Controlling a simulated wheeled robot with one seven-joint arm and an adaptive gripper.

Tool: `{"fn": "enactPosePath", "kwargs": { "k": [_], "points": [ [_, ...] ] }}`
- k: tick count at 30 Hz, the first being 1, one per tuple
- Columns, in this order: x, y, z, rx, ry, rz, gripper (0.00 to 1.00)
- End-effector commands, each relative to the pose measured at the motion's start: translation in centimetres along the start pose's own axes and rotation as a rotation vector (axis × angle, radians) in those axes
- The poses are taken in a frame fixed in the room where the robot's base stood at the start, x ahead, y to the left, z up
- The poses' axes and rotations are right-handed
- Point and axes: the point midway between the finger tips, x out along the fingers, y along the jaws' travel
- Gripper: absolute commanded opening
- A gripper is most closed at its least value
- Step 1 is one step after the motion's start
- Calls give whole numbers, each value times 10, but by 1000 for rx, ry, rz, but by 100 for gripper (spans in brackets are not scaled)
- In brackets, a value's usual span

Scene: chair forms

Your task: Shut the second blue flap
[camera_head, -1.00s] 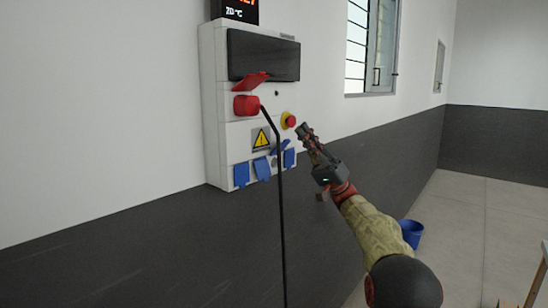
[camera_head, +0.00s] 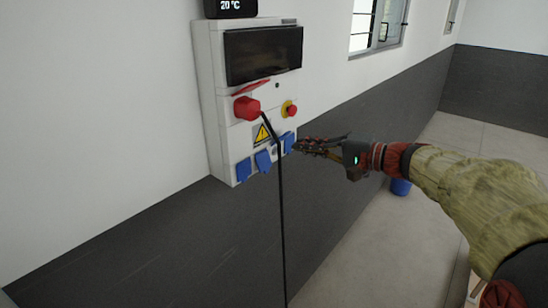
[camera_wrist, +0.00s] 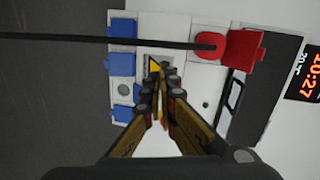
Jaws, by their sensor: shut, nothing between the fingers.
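A white wall panel (camera_head: 212,85) carries a row of blue flaps along its bottom. The leftmost flap (camera_head: 243,170) and the one beside it (camera_head: 263,161) lie over their sockets. In the wrist view, a bare grey socket (camera_wrist: 124,89) shows third in the row, its flap apparently raised. Blue flap surfaces show at the right end of the row (camera_head: 288,142); the wrist view shows the end flap (camera_wrist: 122,115) below the bare socket. My gripper (camera_head: 298,147) is shut and empty, its fingertips close to the row's right end. Contact cannot be told.
A red plug (camera_head: 246,108) sits in the panel under a raised red lid. Its black cable (camera_head: 281,220) hangs down in front of the row. A red-and-yellow button (camera_head: 291,110) is above my fingers. A blue bucket (camera_head: 401,187) stands on the floor.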

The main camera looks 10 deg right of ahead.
Motion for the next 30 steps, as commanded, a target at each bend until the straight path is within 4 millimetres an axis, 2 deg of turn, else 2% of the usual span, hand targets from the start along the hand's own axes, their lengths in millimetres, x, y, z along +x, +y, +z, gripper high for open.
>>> {"fn": "enactPosePath", "kwargs": {
  "k": [1,3,6,10,14,30],
  "points": [
    [1,30,4,38,8,61,0],
    [0,62,5,80,25,137,0],
    [-4,85,-1,111,62,208,0],
    [-1,88,-7,144,84,218,0],
    [13,91,-7,146,81,217,0],
    [110,111,-14,146,80,216,0]
  ]
}}
